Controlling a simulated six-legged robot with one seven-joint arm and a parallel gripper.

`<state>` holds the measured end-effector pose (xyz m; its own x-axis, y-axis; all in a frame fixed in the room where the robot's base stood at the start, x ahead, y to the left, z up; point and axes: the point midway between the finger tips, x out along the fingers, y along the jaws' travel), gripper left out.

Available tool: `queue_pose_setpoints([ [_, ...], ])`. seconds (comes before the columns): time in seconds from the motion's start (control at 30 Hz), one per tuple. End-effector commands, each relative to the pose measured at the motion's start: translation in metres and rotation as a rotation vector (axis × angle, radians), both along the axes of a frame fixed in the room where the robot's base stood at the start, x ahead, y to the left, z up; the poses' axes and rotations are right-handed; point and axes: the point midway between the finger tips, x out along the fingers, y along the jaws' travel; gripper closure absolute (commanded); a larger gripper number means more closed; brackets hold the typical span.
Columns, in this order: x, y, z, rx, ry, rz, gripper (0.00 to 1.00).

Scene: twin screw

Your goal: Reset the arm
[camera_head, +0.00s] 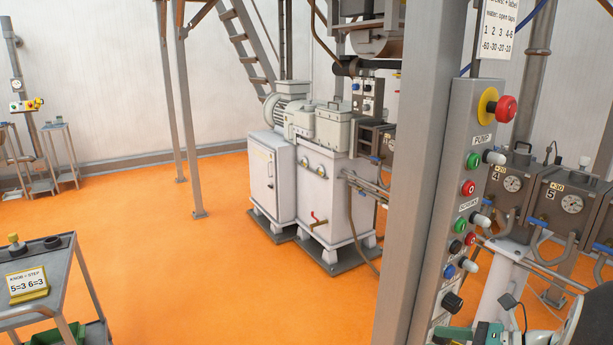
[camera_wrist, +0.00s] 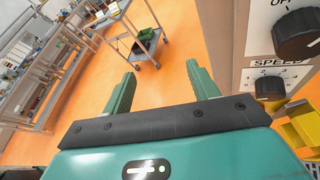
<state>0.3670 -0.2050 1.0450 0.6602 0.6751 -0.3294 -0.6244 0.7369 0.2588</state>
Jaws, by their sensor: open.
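My gripper (camera_wrist: 162,78) shows in the wrist view with its two green fingers spread apart. Nothing is between them; orange floor shows through the gap. The control panel (camera_wrist: 248,50) is close on the right of the gripper, with a black knob (camera_wrist: 298,34) marked OFF and a smaller knob (camera_wrist: 270,87) marked SPEED. In the head view the same grey panel post (camera_head: 462,180) carries a red button (camera_head: 505,109), several coloured buttons and a black knob (camera_head: 452,303). Green and dark parts of my arm show at the bottom right, beside the panel's lower end.
Gauged barrel units (camera_head: 560,200) stand right of the panel. A white machine (camera_head: 325,185) stands at centre back. A grey cart (camera_head: 45,262) with a step sign (camera_head: 27,286) is at the left. A yellow part (camera_wrist: 300,128) sits below the speed knob. Orange floor (camera_head: 150,240) is clear between.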

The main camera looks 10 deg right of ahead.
Motion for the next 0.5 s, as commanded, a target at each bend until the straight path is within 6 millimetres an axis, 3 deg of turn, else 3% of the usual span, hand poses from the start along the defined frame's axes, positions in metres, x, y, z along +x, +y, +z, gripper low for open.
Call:
queue_pose_setpoints([
  [0.03, 0.001, 0.030, 0.006, -0.113, -0.019, 0.113, 0.41],
  [0.2, -0.015, 0.106, 0.011, -0.508, -0.122, 0.501, 0.41],
  [0.33, -0.034, 0.145, 0.014, -0.808, -0.247, 0.804, 0.41],
  [0.5, -0.057, 0.177, 0.022, -1.198, -0.464, 1.193, 0.41],
])
